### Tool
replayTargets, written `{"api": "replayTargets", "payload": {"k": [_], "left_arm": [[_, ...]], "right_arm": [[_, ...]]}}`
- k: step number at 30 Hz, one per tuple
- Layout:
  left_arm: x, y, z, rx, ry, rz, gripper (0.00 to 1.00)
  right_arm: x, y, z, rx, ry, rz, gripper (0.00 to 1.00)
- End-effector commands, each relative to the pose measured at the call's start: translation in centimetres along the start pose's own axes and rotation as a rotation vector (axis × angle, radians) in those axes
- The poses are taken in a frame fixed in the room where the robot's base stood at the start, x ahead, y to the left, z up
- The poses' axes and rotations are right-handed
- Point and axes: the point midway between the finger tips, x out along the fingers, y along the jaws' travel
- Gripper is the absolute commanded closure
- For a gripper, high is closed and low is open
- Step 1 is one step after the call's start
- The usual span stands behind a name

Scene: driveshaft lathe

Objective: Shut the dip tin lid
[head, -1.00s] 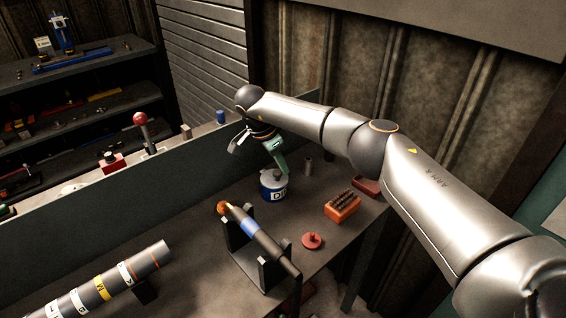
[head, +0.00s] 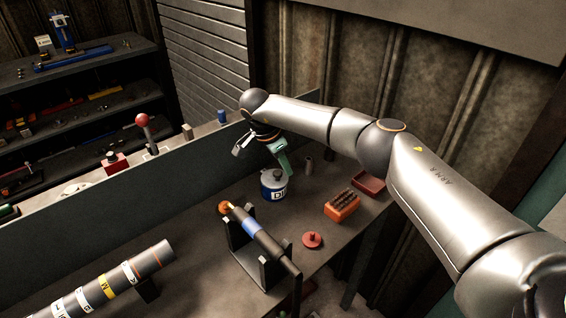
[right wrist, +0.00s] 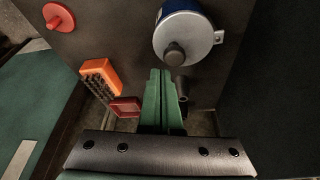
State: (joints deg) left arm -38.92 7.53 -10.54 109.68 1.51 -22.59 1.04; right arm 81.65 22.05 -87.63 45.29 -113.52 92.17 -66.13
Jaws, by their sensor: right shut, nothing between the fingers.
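The dip tin (head: 273,191) is a blue can with a white label, standing on the bench. Its grey lid (head: 272,178) with a dark knob lies flat over the top, looking shut. In the right wrist view the tin (right wrist: 164,14) is at the top, with the round lid (right wrist: 197,45) covering its mouth and a small tab at its right side. My right gripper (head: 285,172) has green fingers, shut and empty, beside and above the tin's rim. In the right wrist view its fingertips (right wrist: 160,72) are just below the lid, apart from it. My left gripper is not in view.
An orange block of dark pins (head: 342,206), a red tray (head: 369,183) and a red knobbed disc (head: 312,240) lie right of the tin. A shaft in a black stand (head: 258,238) is in front. A small grey cylinder (head: 308,164) stands behind.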

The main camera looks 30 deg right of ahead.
Motion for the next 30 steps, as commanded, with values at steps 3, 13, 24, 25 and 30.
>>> {"api": "replayTargets", "payload": {"k": [3, 13, 24, 25, 30], "left_arm": [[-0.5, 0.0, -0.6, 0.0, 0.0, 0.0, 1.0], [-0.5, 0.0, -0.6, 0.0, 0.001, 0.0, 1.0], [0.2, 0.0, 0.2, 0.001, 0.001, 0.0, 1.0], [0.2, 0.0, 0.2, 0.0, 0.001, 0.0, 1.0], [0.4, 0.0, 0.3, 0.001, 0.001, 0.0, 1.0]], "right_arm": [[-0.1, 0.4, -0.3, -0.001, 0.0, 0.0, 1.0], [-0.8, 0.5, -0.3, 0.0, -0.001, -0.002, 1.0], [-8.3, 0.5, -0.3, -0.001, -0.001, -0.006, 1.0], [-8.9, 0.5, -0.3, 0.0, -0.001, -0.005, 1.0], [-11.4, 0.5, -0.3, -0.001, -0.002, -0.003, 1.0]]}}
